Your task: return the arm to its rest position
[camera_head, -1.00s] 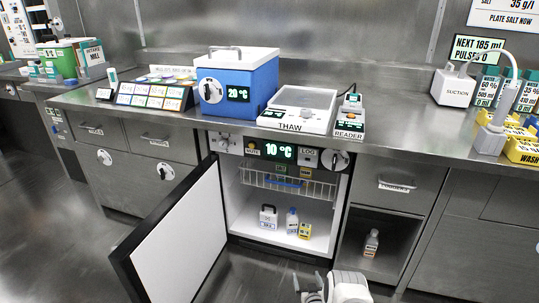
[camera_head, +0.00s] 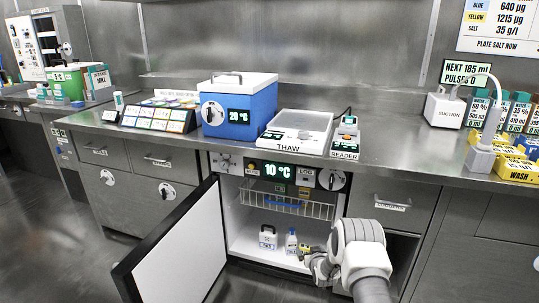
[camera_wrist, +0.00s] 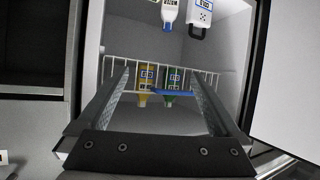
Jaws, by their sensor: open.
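My arm reaches in from the lower right of the head view, with my gripper (camera_head: 310,256) in front of the open fridge's (camera_head: 240,228) lower right part. In the wrist view my gripper (camera_wrist: 160,80) has its two fingers wide apart, with nothing held between them. Beyond them is the wire basket (camera_wrist: 215,82), holding a yellow item (camera_wrist: 146,82) and a green item (camera_wrist: 173,80). A white case (camera_head: 267,238) and a white bottle (camera_head: 291,241) stand on the fridge floor. A yellow item beside the bottle is partly hidden by my gripper.
The fridge door (camera_head: 175,255) stands wide open at the left. The counter (camera_head: 400,150) above carries a blue box (camera_head: 238,105), a thaw unit (camera_head: 298,132) and a reader (camera_head: 345,140).

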